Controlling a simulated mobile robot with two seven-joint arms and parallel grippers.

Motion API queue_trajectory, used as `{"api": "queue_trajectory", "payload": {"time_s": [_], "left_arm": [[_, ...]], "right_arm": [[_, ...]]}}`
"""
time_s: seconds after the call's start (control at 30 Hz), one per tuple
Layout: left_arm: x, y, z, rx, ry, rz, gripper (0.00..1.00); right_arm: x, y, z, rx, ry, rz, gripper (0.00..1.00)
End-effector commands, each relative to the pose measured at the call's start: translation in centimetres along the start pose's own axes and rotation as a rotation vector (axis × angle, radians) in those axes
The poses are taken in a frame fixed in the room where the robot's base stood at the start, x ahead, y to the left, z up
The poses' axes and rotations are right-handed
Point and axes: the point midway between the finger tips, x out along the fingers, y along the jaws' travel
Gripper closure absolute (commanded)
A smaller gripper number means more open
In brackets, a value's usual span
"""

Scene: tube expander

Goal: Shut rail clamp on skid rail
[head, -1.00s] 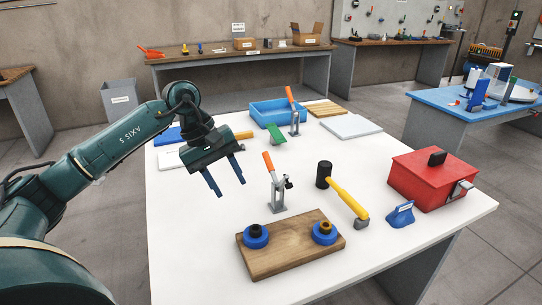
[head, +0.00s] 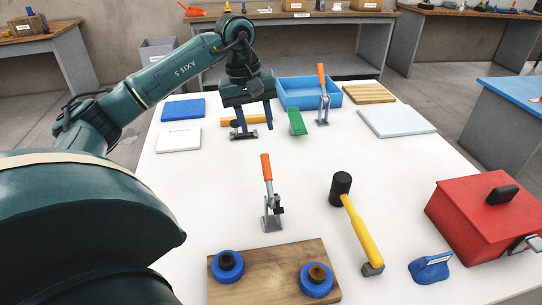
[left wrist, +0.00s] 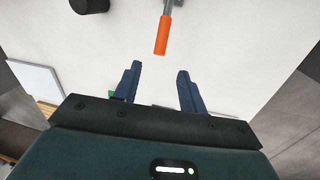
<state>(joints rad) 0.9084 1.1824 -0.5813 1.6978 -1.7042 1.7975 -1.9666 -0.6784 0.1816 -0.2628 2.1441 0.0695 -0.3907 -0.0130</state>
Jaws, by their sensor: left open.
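Two toggle clamps with orange handles stand on the white table. The nearer clamp (head: 271,212) is grey metal, near the table's middle, its handle nearly upright. The farther clamp (head: 322,108) stands by the blue tray, its handle also raised. I cannot tell which one is the rail clamp, and I make out no clear skid rail. My left gripper (head: 254,124) is over the back part of the table, beyond the nearer clamp, open and empty. In the left wrist view, an orange handle (left wrist: 162,36) lies ahead of the open fingers (left wrist: 156,78), apart from them. My right gripper is not in view.
A wooden board (head: 257,262) with two blue rings is in front. A green block (head: 297,122) is beside the gripper. The table around the nearer clamp is clear.

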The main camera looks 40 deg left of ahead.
Motion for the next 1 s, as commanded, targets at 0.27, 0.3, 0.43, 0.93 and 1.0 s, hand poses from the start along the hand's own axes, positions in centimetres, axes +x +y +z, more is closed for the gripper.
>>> {"api": "queue_trajectory", "payload": {"time_s": [0.27,0.3,0.43,0.93,1.0], "left_arm": [[5.9,-0.1,0.1,0.001,-0.004,-0.003,0.59],[6.7,-0.1,0.2,0.001,-0.005,-0.003,0.59],[9.0,0.0,0.1,0.001,-0.004,-0.002,0.59],[11.7,0.0,0.0,0.0,0.0,0.001,0.59],[11.7,0.0,0.0,0.001,0.0,0.0,0.59]], "right_arm": [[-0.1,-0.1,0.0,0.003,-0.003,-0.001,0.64],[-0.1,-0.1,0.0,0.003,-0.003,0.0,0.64],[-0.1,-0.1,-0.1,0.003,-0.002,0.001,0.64],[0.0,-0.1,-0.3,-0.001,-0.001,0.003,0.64],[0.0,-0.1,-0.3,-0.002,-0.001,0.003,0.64]]}}
